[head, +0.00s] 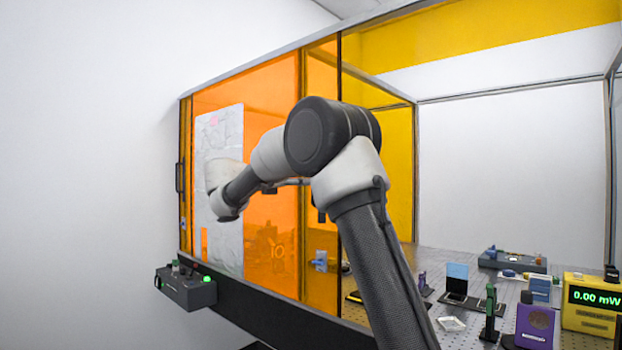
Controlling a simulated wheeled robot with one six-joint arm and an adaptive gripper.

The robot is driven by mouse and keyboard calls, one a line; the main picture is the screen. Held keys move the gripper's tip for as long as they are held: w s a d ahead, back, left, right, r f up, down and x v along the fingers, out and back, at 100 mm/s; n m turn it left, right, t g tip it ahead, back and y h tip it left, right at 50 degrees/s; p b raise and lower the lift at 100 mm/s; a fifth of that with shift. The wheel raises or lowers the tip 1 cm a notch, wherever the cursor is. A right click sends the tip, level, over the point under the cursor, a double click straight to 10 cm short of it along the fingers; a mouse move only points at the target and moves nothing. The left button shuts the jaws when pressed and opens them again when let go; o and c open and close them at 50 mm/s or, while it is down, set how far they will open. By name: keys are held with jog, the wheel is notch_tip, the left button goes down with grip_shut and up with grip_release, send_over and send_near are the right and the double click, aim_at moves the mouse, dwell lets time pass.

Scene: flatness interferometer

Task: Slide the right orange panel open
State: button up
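Orange see-through panels fill the left part of the enclosure's front. A wide pane (270,88) lies to the left, and a narrower, darker orange strip (320,75) lies to its right, ending at a black upright edge. I cannot tell whether this strip is one panel or two overlapping. Right of that edge the front looks uncovered, with the bench inside in plain view. My arm crosses in front of the orange area, its wrist before the left pane. My gripper is mostly hidden behind my elbow and upper arm; only small dark parts show, so its opening and any contact are unclear.
A black control box (187,289) with a green button juts out at the lower left. Inside, the perforated bench (435,262) carries a purple device (535,325), a yellow power meter (590,307) and several small optics. Metal posts and rails frame the enclosure.

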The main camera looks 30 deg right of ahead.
jog(key=s+a, duration=0.1)
jog(key=a, duration=0.6)
